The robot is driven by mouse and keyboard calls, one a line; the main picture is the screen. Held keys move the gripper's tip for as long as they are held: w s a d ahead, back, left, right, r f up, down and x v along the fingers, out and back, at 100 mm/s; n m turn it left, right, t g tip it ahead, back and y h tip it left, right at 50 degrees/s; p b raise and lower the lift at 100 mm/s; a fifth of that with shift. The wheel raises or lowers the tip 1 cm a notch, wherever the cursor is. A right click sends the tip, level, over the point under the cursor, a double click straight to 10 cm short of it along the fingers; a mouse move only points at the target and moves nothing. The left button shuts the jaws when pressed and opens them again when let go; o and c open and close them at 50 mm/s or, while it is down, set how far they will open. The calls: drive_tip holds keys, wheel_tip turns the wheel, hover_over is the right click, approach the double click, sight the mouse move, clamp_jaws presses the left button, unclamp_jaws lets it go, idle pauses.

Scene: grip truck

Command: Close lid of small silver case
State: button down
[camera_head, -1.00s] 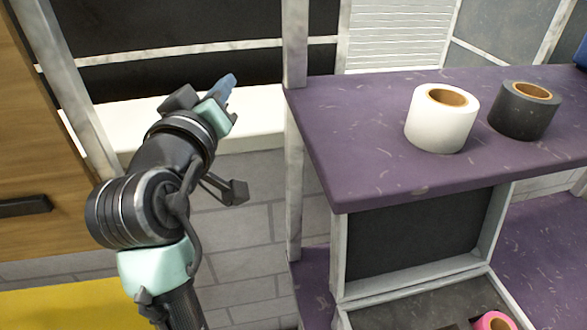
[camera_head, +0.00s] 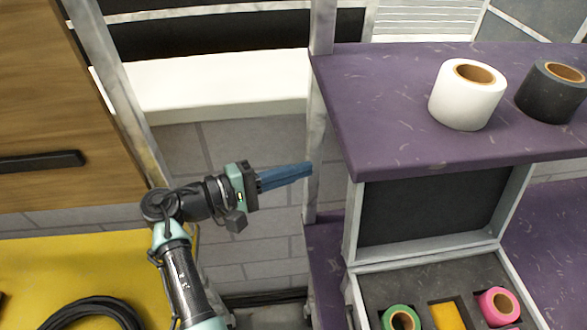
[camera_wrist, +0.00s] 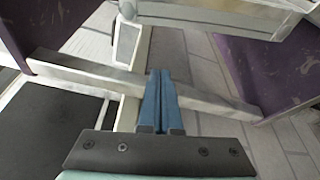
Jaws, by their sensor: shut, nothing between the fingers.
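The small silver case (camera_head: 357,294) stands open on the lower purple shelf at the right of the head view. Its lid (camera_head: 435,208), dark inside with a silver frame, stands upright at the back, under the upper shelf. In the case's dark insert sit a green roll (camera_head: 389,313), a yellow block (camera_head: 446,316) and a pink roll (camera_head: 488,306). My gripper (camera_head: 309,169) is shut and empty, its blue fingers pointing right beside the shelf post, apart from the case and left of the lid. In the wrist view the fingers (camera_wrist: 160,85) lie together.
The upper purple shelf (camera_head: 400,120) overhangs the lid and bears a white tape roll (camera_head: 465,100) and a black tape roll (camera_head: 553,95). A metal post (camera_head: 312,190) stands at the shelf's left edge. A yellow surface (camera_head: 60,265) with a black cable (camera_head: 90,312) lies lower left.

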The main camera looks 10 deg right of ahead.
drive_tip(key=s+d+p, duration=0.2)
drive_tip(key=d+p, duration=0.2)
drive_tip(key=d, duration=0.2)
drive_tip(key=shift+r, duration=0.25)
drive_tip(key=shift+s+b, duration=0.1)
drive_tip(key=shift+b, duration=0.25)
